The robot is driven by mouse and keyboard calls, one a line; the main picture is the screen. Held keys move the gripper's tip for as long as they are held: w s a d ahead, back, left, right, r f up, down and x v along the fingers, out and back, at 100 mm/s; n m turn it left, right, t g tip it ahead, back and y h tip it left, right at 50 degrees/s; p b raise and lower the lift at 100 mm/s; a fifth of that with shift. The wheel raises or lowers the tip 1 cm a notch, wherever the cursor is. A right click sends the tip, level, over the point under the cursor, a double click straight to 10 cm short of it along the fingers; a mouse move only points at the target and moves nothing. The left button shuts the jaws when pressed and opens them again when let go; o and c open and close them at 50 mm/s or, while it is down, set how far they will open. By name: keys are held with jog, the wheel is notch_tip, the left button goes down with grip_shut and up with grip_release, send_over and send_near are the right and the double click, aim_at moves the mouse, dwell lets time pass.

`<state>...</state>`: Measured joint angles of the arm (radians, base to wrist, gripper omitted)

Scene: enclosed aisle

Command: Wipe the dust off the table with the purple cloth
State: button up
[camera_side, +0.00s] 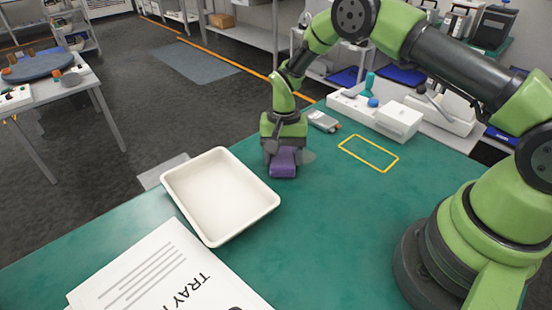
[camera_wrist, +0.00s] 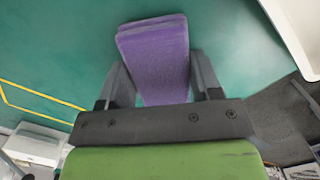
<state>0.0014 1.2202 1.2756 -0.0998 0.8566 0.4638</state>
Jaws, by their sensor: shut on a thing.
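The purple cloth (camera_side: 283,163) is a folded block held in my gripper (camera_side: 283,148), low over the green table (camera_side: 330,220) near its far edge. In the wrist view the cloth (camera_wrist: 158,60) sits between the two dark fingers of my gripper (camera_wrist: 157,82), which are shut on it. The cloth appears to be at the table surface, but I cannot tell whether it touches. A faint grey patch (camera_side: 308,156) on the table lies just right of the cloth; it may be dust or shadow. The gripper hides part of the area behind it.
A white tray (camera_side: 168,181) stands left of the cloth, with a printed sheet (camera_side: 165,275) in front. A yellow outline (camera_side: 369,153) marks the table at right. A small grey device (camera_side: 322,121) and a white holder (camera_side: 398,122) stand behind. The table's middle front is clear.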

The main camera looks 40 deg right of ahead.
aim_at(307, 150)
jog(key=shift+d+f, duration=0.15)
jog(key=shift+d, duration=3.95)
jog(key=shift+r, duration=3.05)
notch_tip(307, 150, up, 3)
